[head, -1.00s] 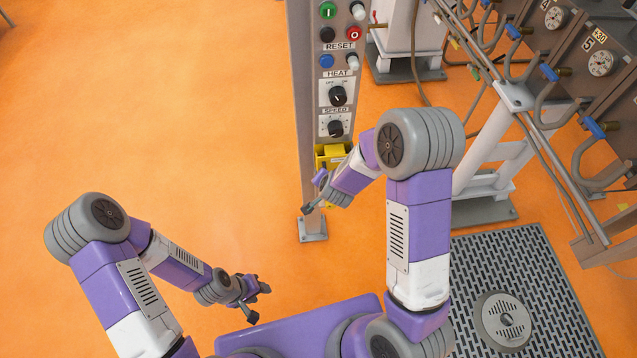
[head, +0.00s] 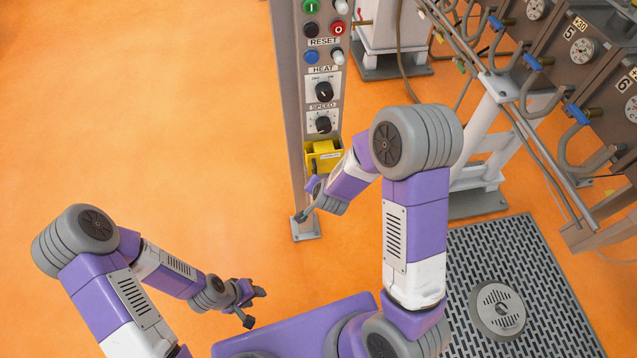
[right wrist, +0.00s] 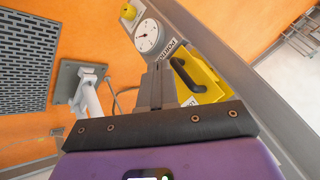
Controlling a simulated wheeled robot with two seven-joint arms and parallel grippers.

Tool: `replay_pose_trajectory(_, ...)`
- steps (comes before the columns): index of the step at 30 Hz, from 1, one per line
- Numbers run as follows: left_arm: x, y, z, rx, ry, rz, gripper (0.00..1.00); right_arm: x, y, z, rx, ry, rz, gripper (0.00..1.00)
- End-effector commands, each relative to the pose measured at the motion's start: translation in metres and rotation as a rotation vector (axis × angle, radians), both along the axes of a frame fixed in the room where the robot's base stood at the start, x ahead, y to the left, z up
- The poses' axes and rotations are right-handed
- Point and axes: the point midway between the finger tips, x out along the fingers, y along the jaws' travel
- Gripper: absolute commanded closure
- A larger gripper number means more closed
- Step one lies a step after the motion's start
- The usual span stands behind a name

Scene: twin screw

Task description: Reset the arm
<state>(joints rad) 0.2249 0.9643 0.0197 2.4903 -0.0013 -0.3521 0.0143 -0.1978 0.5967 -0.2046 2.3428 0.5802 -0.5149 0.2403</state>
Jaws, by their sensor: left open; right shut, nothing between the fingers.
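My left gripper (head: 255,306) is open and empty, low over the orange floor at the left of the head view. Whether the right fingers touch the post cannot be told.
The grey control post (head: 297,130) carries buttons and the HEAT and SPEED knobs (head: 323,90). The machine with gauges and hoses (head: 585,60) fills the right side. A grate (head: 465,260) lies at the lower right. Orange floor (head: 130,110) at the left is clear.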

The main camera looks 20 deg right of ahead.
Motion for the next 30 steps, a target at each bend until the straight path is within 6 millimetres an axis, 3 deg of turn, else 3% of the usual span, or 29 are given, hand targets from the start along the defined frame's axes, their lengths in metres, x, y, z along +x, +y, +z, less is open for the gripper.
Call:
replay_pose_trajectory(6,0.0,0.0,0.026,0.0,0.0,0.0,0.57,-0.026,0.019,0.046,0.001,0.001,0.002,1.0)
replay_pose_trajectory(15,0.0,0.0,0.044,0.0,0.0,0.0,0.57,-0.048,0.033,0.077,0.0,0.005,-0.003,1.0)
replay_pose_trajectory(26,0.0,0.0,0.044,0.0,0.001,0.0,0.57,-0.052,0.034,0.077,-0.003,0.012,0.001,1.0)
replay_pose_trajectory(30,0.0,0.0,0.044,0.0,0.001,0.0,0.57,-0.063,0.033,0.046,-0.024,0.09,0.089,1.0)
